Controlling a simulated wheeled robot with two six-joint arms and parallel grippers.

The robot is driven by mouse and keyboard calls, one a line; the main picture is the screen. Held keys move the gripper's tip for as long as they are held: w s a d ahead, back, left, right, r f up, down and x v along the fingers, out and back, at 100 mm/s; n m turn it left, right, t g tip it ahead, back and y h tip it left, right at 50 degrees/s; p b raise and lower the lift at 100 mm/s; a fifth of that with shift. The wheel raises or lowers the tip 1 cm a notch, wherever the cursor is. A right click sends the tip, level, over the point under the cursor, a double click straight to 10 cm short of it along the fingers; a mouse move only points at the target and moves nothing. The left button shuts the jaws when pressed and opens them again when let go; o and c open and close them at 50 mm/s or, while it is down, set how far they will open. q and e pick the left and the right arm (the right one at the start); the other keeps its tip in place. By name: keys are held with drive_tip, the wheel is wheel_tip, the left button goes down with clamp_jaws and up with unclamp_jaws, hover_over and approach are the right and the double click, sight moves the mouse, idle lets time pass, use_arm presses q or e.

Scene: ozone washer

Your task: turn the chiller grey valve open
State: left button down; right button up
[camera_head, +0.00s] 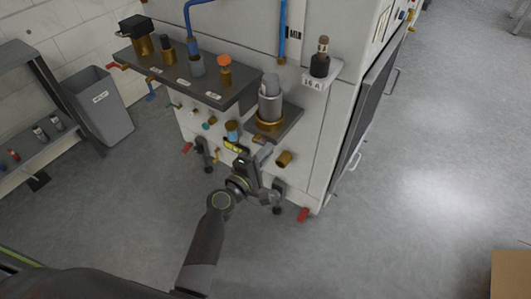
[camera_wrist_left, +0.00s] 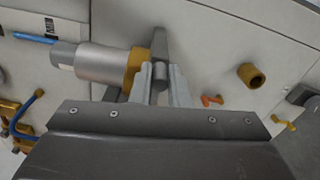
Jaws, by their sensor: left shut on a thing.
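The grey valve handle (camera_wrist_left: 160,45) is a dark grey bar beside a brass collar (camera_wrist_left: 136,68) and a silver cylinder (camera_wrist_left: 100,60) in the left wrist view. My left gripper (camera_wrist_left: 161,75) is shut on the handle, with one pale finger on each side of it. In the head view my left gripper (camera_head: 262,154) reaches the front of the white machine, just below the small dark shelf. The gripper and wrist mostly hide the handle there. My right gripper is not in view.
A brass pipe stub (camera_head: 284,159) sticks out right of my gripper. The dark shelf (camera_head: 180,75) carries several fittings, and a bottle (camera_head: 320,62) stands on a small ledge. A grey bin (camera_head: 100,105) stands at left. The floor at right is mostly clear.

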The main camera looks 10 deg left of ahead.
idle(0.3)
use_arm(q)
drive_tip(key=c, duration=1.4)
unclamp_jaws()
drive_tip(key=shift+b+v, duration=1.35)
drive_tip(key=shift+v, duration=7.4)
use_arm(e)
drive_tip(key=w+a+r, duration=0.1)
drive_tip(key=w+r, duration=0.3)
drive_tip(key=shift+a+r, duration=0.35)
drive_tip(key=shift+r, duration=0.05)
